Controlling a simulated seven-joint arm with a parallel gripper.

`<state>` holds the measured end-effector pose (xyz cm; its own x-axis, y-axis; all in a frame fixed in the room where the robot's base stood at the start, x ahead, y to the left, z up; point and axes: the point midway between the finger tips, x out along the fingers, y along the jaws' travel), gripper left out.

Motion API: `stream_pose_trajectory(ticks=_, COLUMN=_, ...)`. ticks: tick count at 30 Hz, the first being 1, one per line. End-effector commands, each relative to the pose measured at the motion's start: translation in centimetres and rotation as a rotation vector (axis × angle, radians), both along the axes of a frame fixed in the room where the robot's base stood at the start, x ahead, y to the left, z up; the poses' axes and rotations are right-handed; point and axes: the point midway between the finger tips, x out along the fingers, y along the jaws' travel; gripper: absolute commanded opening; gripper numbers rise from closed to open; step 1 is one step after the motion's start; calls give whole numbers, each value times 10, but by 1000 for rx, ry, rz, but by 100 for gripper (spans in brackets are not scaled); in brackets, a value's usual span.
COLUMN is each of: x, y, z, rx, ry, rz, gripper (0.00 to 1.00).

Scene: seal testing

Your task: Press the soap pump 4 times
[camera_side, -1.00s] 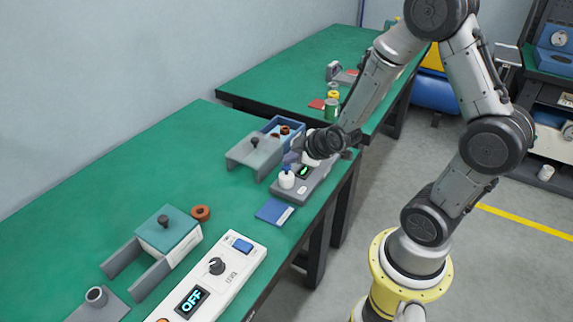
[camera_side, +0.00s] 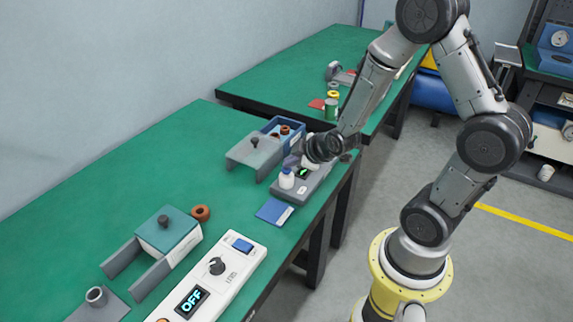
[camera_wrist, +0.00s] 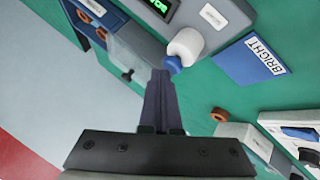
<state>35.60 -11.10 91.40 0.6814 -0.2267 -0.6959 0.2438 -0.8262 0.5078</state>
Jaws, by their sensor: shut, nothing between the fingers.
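The soap pump is a small white bottle with a blue top (camera_side: 287,178). It stands on a grey unit (camera_side: 312,184) with a lit green display. In the wrist view the white bottle (camera_wrist: 187,42) and its blue top (camera_wrist: 173,65) show just right of my fingertips. My gripper (camera_wrist: 160,74) is shut and empty, its fingers pressed together close beside the blue top. In the side view my gripper (camera_side: 293,159) is just above and behind the pump, partly hidden by my wrist. I cannot tell whether the fingers touch the top.
A blue card (camera_side: 275,212) lies in front of the unit; it reads BRIGHT in the wrist view. A white controller (camera_side: 212,280) showing OFF is nearer. Green table is clear at left.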

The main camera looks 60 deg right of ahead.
Motion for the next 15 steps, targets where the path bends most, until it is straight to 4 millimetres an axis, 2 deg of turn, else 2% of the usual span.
stream_pose_trajectory(ticks=15, x=-1, y=0, z=4, rx=0, ry=2, rz=-1, gripper=0)
